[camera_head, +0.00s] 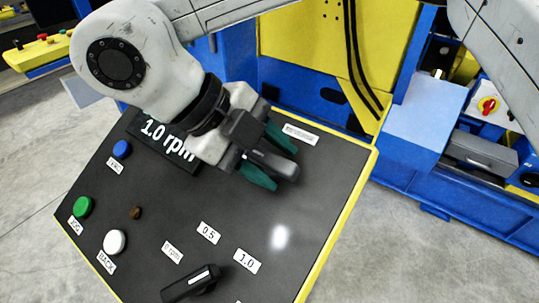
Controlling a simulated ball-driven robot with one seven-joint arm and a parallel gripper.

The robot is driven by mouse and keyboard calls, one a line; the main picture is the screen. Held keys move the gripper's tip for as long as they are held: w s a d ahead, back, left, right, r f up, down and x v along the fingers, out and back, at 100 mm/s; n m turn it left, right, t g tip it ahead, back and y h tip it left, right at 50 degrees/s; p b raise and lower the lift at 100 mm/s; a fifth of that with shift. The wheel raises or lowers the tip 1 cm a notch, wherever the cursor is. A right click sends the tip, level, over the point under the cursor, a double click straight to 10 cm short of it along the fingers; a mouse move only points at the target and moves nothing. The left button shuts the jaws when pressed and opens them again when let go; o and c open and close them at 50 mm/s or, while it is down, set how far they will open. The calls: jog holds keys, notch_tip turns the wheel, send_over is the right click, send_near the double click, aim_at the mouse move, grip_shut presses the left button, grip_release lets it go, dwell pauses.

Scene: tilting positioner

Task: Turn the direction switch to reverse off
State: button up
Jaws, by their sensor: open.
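My gripper (268,158) is over the upper right part of a tilted black control panel (310,190), with its two green fingers apart. A dark elongated piece (274,167) shows between the fingers and looks like a switch handle. I cannot tell whether the fingers touch it. A white label (300,134) lies just beyond the fingers, its text too small to read. My gripper and wrist hide much of the area around this piece, so its setting cannot be read.
A black speed knob (190,284) sits at the panel's bottom, near labels 0.5 and 1.0. Blue (122,149), green (82,207) and white (115,242) buttons line the left. A display (168,139) reads 1.0 rpm. Blue and yellow machinery (330,60) stands behind.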

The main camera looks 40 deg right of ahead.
jog(key=p+v, duration=0.6)
jog(key=v, duration=0.4)
jog(key=shift+w+a+r, duration=0.2)
jog(key=shift+r, duration=0.1)
